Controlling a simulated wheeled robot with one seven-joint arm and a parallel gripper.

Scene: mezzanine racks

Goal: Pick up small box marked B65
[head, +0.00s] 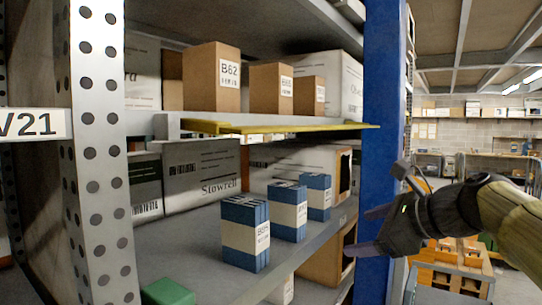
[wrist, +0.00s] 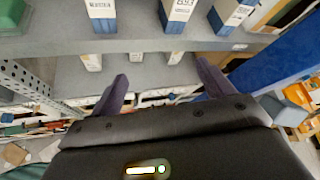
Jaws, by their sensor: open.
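Three brown cardboard boxes stand in a row on the upper shelf in the head view. The left one (head: 210,77) is marked B62. The middle one (head: 266,88) has a small label that may read B65, but I cannot read it surely. The label of the smaller right one (head: 309,95) is too small to read. My gripper (head: 367,232) is open and empty at the right, below and to the right of these boxes, near the blue upright. In the wrist view my gripper's two fingers (wrist: 162,78) are apart with nothing between them.
Several blue packs with white labels, one here (head: 238,232), stand on the lower shelf (head: 185,250). A yellow-edged board (head: 270,129) fronts the upper shelf. A blue upright (head: 383,150) and a perforated grey upright (head: 98,150) flank the bay. Larger boxes stand behind.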

